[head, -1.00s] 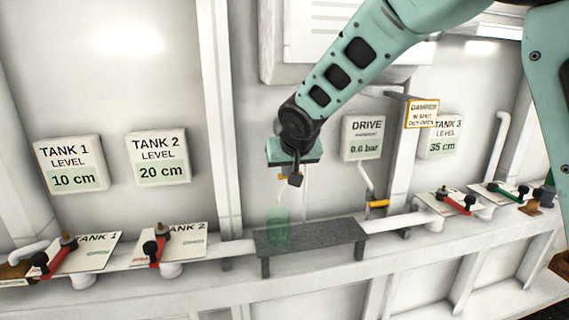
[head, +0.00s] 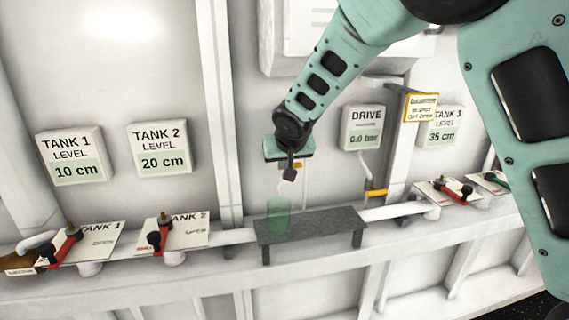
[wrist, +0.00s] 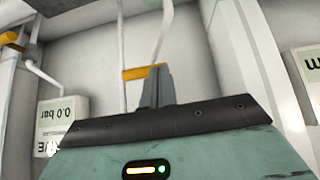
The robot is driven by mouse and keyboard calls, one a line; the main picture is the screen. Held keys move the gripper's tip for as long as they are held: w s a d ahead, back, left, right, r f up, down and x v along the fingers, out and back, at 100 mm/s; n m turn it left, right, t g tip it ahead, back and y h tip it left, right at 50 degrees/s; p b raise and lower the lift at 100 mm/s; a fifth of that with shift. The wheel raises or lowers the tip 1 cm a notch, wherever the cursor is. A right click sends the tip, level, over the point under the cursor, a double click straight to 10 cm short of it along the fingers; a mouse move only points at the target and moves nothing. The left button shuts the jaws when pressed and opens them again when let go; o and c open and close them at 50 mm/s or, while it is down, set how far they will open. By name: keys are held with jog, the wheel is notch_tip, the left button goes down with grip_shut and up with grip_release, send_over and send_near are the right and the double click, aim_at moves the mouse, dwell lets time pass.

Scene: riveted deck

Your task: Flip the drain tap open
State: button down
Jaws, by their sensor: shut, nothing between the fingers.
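A yellow handle (wrist: 140,72) on a thin white pipe shows beside my fingertips in the wrist view; I take it for the drain tap. In the head view only a small yellow bit (head: 298,165) of it shows, mostly hidden behind my gripper. My gripper (head: 289,175) is shut and empty, pointing down in front of the pipe. In the wrist view its fingers (wrist: 156,82) overlap the handle's right end; I cannot tell whether they touch. A translucent green beaker (head: 279,216) stands below on the grey bench (head: 320,226).
A second yellow handle (head: 376,194) hangs below the DRIVE gauge (head: 363,128), which reads 0.0 bar. Red-levered valves for TANK 1 (head: 66,245) and TANK 2 (head: 160,237) are at left. Another red lever (head: 455,189) is at right. A danger sign (head: 421,107) stands out near the gauges.

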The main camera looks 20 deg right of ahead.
jog(key=shift+a+f+n+h+b, duration=0.35)
jog(key=shift+h+b, duration=0.35)
jog(key=shift+b, duration=1.25)
jog(key=shift+f+h+b, duration=0.15)
jog(key=shift+h+b, duration=0.15)
jog(key=shift+b, duration=0.25)
jog(key=h+b, duration=0.1)
jog(key=n+b, duration=0.1)
jog(key=b, duration=0.1)
jog(key=shift+a+f+h, duration=0.2)
jog(key=shift+f+h, duration=0.15)
jog(key=shift+h, duration=0.05)
jog(key=h+b, duration=0.1)
jog(key=b, duration=0.1)
jog(key=f+n+h+b, duration=0.1)
jog(key=h+b, duration=0.1)
jog(key=shift+a+n+h+b, duration=0.2)
jog(key=shift+n+h+b, duration=0.1)
jog(key=shift+b, duration=0.1)
jog(key=shift+f+n+t+h+b, duration=0.3)
jog(key=shift+h+b, duration=0.2)
jog(key=shift+b, duration=0.25)
jog(key=shift+f+n+h+b, duration=0.15)
jog(key=shift+n+h+b, duration=0.3)
jog(key=shift+h+b, duration=0.3)
jog(key=shift+r, duration=0.2)
jog(key=shift+r+p, duration=0.4)
jog(key=shift+r, duration=0.25)
